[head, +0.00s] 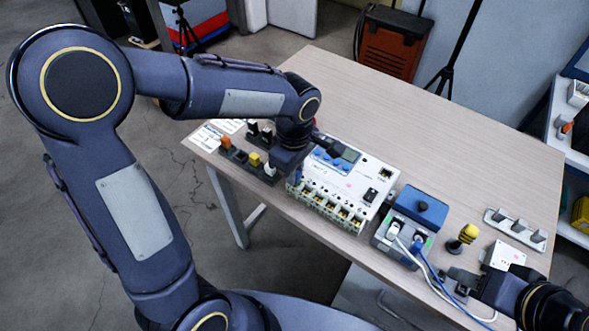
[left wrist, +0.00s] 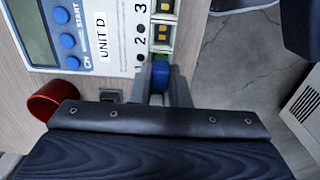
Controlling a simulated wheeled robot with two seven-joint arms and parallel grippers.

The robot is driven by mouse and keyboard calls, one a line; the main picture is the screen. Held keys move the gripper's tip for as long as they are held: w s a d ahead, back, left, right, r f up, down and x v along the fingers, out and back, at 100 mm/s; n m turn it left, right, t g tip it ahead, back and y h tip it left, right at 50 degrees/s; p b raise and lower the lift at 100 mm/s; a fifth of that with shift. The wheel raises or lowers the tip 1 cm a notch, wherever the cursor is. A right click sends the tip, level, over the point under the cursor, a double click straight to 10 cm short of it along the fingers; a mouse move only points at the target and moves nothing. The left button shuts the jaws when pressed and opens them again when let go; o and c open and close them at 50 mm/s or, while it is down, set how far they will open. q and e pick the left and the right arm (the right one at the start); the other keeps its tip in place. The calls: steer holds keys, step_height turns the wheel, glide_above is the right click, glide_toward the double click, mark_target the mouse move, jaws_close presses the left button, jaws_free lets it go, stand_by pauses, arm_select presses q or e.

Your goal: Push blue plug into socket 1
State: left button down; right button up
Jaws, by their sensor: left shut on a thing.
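The white unit (head: 369,183) lies on the table with a row of sockets along its front edge. In the left wrist view, the unit (left wrist: 118,22) is marked UNIT D, with sockets numbered 3, 2 and 1. My left gripper (left wrist: 160,92) is shut on the blue plug (left wrist: 160,74), whose front end is at socket 1. A bit of green shows there; how deep the plug sits cannot be told. In the head view my left gripper (head: 292,170) is at the unit's left end. My right gripper (head: 458,278) is at lower right; its finger opening is unclear.
A dark rack (head: 240,155) with orange, yellow and white plugs stands left of the unit. A blue box (head: 420,207) with white and blue cables is right of it. A yellow-topped knob (head: 467,234) and grey strip (head: 515,229) lie further right. The table's back is clear.

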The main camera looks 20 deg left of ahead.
arm_select(q)
steer(key=shift+f+b, duration=0.35)
stand_by(0.7)
steer(key=c, duration=1.1)
jaws_free()
steer(key=shift+c, duration=0.2)
steer(key=shift+r, duration=0.1)
steer(key=shift+r+p, duration=2.85)
steer(key=shift+r, duration=0.65)
